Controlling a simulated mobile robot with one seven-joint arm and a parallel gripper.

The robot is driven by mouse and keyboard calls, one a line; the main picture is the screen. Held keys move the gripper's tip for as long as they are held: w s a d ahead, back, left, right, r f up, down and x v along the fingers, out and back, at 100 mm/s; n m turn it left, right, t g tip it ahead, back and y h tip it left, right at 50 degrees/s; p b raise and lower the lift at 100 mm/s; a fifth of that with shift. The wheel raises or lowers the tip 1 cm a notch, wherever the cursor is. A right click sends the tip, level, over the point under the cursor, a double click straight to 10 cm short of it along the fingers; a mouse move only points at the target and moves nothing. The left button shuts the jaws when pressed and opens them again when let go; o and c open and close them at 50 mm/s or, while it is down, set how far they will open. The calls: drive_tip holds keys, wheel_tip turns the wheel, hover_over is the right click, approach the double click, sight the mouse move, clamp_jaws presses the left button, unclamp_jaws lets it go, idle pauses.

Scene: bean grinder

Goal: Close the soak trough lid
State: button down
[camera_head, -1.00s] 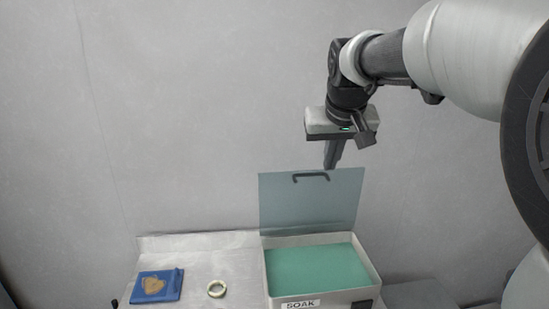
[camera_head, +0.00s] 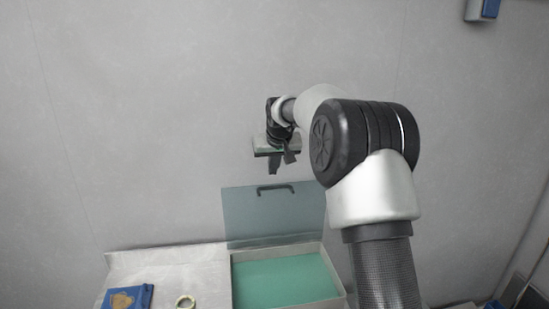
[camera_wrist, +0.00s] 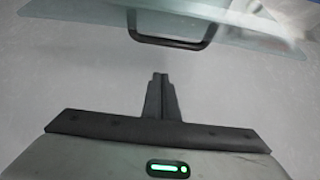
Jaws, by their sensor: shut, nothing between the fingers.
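The soak trough (camera_head: 339,301) is a pale box with a green surface inside, low in the head view. Its translucent grey-blue lid (camera_head: 275,215) stands open, upright at the back edge, with a dark handle (camera_head: 275,187) near its top. My gripper (camera_head: 274,172) is shut and empty, just above and apart from the lid's top edge in the head view. In the wrist view my shut fingers (camera_wrist: 160,78) point toward the lid (camera_wrist: 85,32) and its dark handle (camera_wrist: 172,43), with a visible gap between.
A blue block with a tan patch (camera_head: 124,299) and a pale ring (camera_head: 185,302) lie on the light worktop (camera_head: 165,270) left of the trough. A plain grey wall (camera_head: 130,110) stands behind. A blue box (camera_head: 481,9) hangs on it at upper right.

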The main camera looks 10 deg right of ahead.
drive_tip(key=s+f, duration=0.2)
drive_tip(key=s, duration=0.1)
drive_tip(key=shift+f, duration=0.15)
drive_tip(key=shift+s+f, duration=0.1)
drive_tip(key=shift+f, duration=0.05)
idle(0.4)
